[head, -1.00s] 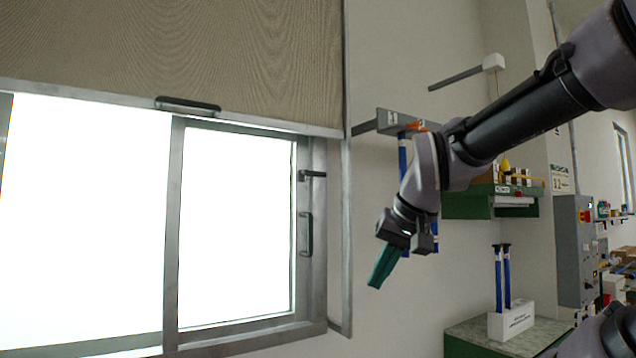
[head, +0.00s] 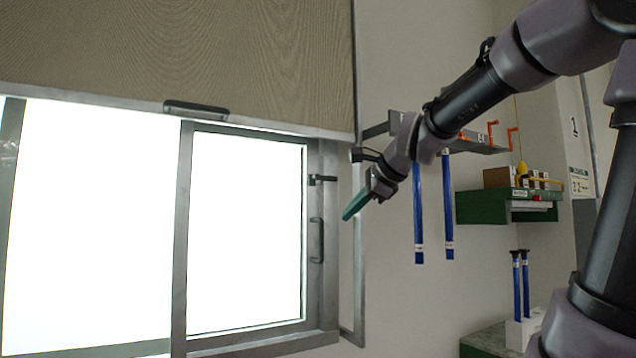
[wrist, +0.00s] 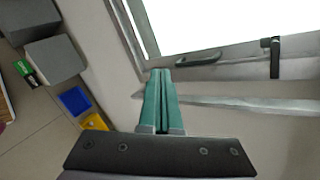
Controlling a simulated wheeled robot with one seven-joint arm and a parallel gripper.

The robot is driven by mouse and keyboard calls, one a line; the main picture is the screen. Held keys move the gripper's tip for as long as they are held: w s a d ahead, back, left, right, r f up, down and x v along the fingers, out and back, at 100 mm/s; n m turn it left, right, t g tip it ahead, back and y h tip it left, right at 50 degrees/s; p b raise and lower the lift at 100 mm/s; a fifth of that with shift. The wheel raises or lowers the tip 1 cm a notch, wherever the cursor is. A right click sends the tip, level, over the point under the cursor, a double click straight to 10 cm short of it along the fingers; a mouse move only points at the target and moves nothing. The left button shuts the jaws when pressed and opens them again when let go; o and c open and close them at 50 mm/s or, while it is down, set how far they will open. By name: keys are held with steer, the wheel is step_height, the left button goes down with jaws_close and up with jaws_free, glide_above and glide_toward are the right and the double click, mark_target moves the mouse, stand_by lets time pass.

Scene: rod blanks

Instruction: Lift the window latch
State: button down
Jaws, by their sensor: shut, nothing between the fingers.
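The window latch (head: 322,179) is a small dark lever on the right frame of the window, lying level with its free end to the right. In the wrist view the latch (wrist: 275,58) shows at the upper right, beside the dark pull handle (wrist: 198,59). That handle (head: 317,240) sits below the latch in the head view. My gripper (head: 345,217) has teal fingers, pressed together and empty. It is to the right of the window frame in the picture, lower than the latch and apart from it. In the wrist view the closed fingertips (wrist: 161,73) point toward the window frame.
A brown blind (head: 180,50) with a bottom handle (head: 196,109) hangs above the window. A metal rail (head: 359,250) runs down beside the frame. A wall rack (head: 470,143) holding blue rods (head: 418,215) is behind my arm. A green shelf (head: 485,207) is farther right.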

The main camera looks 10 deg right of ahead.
mark_target(318, 180)
steer(key=w+r+m+t, duration=0.1)
steer(key=w+r+m, duration=0.3)
steer(key=w+m, duration=0.3)
steer(key=w+r+m+t, duration=0.2)
steer(key=w+r+m, duration=0.3)
steer(key=w+m, duration=0.3)
steer(key=shift+w+a, duration=0.1)
steer(key=shift+w, duration=0.05)
steer(key=x, duration=1)
steer(key=shift+d+r, duration=0.15)
steer(key=shift+r, duration=0.9)
steer(key=shift+d+r, duration=0.15)
steer(key=shift+r, duration=0.9)
steer(key=shift+r, duration=0.1)
